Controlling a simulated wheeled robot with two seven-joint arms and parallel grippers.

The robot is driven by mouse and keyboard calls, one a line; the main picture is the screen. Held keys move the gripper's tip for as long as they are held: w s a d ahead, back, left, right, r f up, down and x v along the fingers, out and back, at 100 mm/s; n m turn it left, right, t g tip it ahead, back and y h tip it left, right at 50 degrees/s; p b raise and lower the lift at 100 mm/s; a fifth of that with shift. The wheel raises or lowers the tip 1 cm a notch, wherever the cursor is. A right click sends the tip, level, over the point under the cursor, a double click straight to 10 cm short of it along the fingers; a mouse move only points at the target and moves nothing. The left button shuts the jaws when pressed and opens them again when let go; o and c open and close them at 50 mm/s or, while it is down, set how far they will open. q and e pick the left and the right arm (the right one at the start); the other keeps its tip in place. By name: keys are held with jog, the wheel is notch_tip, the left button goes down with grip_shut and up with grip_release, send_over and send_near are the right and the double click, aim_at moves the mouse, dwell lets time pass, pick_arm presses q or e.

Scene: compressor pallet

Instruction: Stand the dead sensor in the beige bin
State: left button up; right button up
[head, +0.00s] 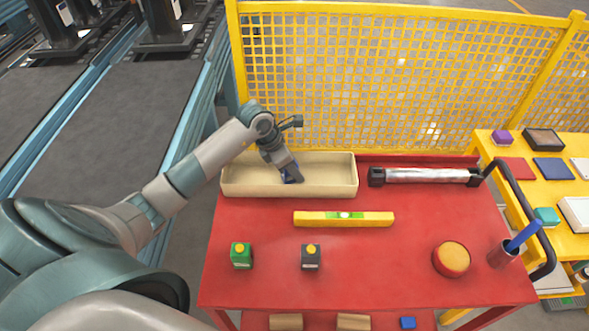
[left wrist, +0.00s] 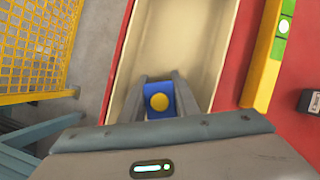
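The beige bin (head: 328,190) is a long open tray at the back left of the red table; it also shows in the left wrist view (left wrist: 122,62). My left gripper (head: 290,176) reaches down into the bin. Its fingers are shut on a blue sensor with a round yellow top (left wrist: 158,102), one finger on each side. The sensor looks upright in the bin's left-middle part; its base is hidden, so I cannot tell whether it touches the floor. A green sensor (head: 241,257) and a dark grey sensor (head: 311,259), both yellow-topped, stand on the table. My right gripper is out of view.
A yellow spirit level (head: 325,219) lies in front of the bin. A silver cylinder (head: 430,175) lies to its right. A red-yellow round tin (head: 451,260) and a red cup (head: 502,254) stand at the right. Yellow mesh fencing (head: 380,75) rises behind.

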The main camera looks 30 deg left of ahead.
pick_arm(q)
jog(key=o, duration=0.4)
jog(key=shift+o, duration=0.2)
jog(key=shift+r, duration=0.15)
jog(key=shift+s+a+r, duration=0.1)
jog(key=shift+a+r, duration=0.1)
jog(key=shift+r, duration=0.3)
jog(key=b+v, duration=0.2)
jog(key=v, duration=0.9)
jog(key=shift+b, duration=0.3)
jog(key=shift+s, duration=0.1)
